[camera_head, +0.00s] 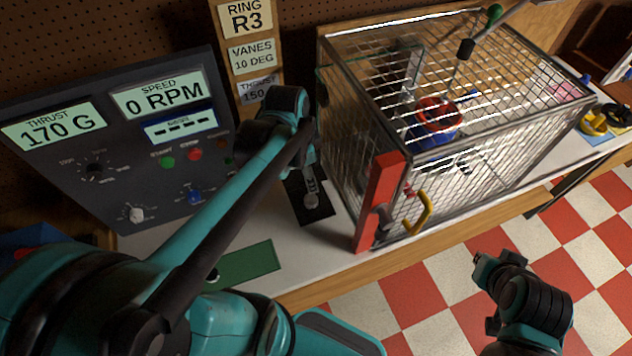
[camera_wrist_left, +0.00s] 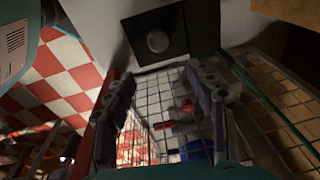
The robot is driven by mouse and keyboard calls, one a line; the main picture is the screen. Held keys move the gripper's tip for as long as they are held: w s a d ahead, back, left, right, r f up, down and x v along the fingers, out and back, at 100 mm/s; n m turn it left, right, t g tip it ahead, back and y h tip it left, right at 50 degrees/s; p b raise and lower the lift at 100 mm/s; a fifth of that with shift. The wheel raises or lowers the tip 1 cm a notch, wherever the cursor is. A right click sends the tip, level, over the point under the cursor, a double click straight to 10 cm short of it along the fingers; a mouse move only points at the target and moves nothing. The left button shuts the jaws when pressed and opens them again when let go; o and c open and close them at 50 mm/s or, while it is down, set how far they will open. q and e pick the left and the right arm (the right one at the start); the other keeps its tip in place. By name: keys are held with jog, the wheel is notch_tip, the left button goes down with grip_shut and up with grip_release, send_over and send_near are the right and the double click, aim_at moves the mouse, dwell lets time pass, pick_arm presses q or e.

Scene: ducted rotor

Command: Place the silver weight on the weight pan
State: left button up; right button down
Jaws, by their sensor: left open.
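My left gripper (camera_head: 311,178) points down in front of the cage, above a black square plate (camera_head: 318,214). In the left wrist view its two fingers (camera_wrist_left: 160,82) are spread apart with nothing held between them. A round grey disc (camera_wrist_left: 158,41) sits in the middle of the black plate, beyond the fingertips and apart from them. I cannot tell whether this disc is the silver weight or the weight pan. My right gripper (camera_head: 487,264) is at the lower right over the floor; its jaws are too small to read.
A wire cage (camera_head: 470,150) with a red-and-blue rotor duct (camera_head: 438,120) stands to the right, with a red post (camera_head: 377,203) and yellow handle (camera_head: 420,212) in front. A control panel (camera_head: 120,140) reads thrust 170 G and 0 RPM. A green mat (camera_head: 247,265) lies near the bench edge.

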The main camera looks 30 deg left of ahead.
pick_arm(q)
jog(key=s+d+r+n+t, duration=0.3)
jog(key=s+d+n+t, duration=0.1)
jog(key=d+n, duration=0.3)
jog(key=shift+n+t+y, duration=0.3)
jog(key=shift+n+t, duration=0.5)
jog(key=shift+n, duration=0.1)
jog(key=shift+f, duration=0.1)
